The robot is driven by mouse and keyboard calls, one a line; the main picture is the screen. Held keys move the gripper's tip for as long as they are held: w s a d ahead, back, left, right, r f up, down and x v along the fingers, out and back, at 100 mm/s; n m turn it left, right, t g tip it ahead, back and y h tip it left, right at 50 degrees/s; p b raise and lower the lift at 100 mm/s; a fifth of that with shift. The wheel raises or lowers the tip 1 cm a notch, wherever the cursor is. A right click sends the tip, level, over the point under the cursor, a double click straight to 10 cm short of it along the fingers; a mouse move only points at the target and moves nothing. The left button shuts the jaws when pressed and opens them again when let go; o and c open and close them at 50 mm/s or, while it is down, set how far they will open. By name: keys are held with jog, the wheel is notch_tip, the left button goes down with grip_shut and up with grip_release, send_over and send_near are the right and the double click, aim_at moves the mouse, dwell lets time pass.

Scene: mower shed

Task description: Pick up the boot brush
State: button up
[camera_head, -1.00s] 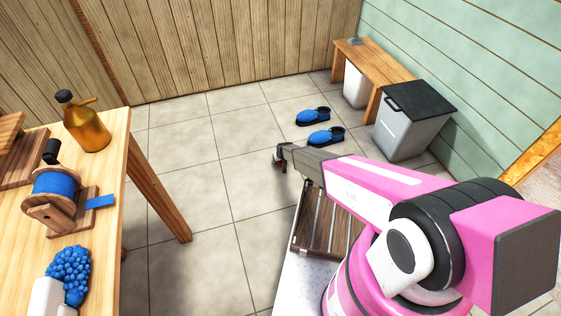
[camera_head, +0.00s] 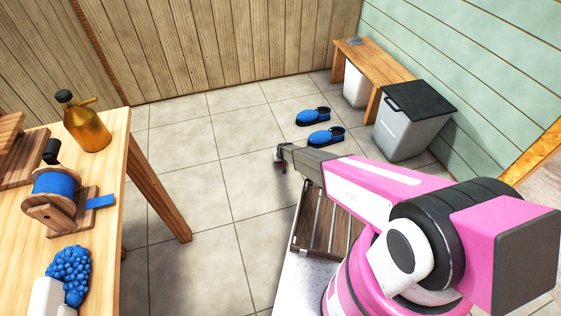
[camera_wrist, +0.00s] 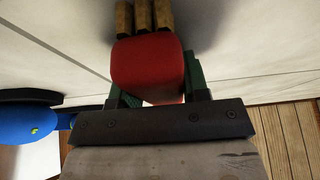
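The boot brush appears in the wrist view as a rounded red body (camera_wrist: 148,68) with several tan, wood-coloured tufts or pegs at its far end. My gripper (camera_wrist: 158,92) has its dark green fingers on either side of the red body and looks shut on it. The fingers' inner faces are partly hidden by the red body.
Two blue shoes (camera_head: 326,136) lie on the floor beyond my gripper. A grey bin with a black lid (camera_head: 411,125) and a wooden bench (camera_head: 374,63) stand by the green wall. A wooden table (camera_head: 110,180) with a reel and bottle is at left. Floor between is clear.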

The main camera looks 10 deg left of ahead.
jog(key=c, duration=0.3)
jog(key=shift+r, duration=0.1)
jog(key=shift+r, duration=0.25)
notch_tip(320, 180, up, 4)
jog(key=shift+f, duration=0.1)
jog(key=s+a+r, duration=0.5)
jog(key=s+r, duration=0.2)
jog(key=s, duration=0.3)
jog(key=shift+s+a, duration=0.2)
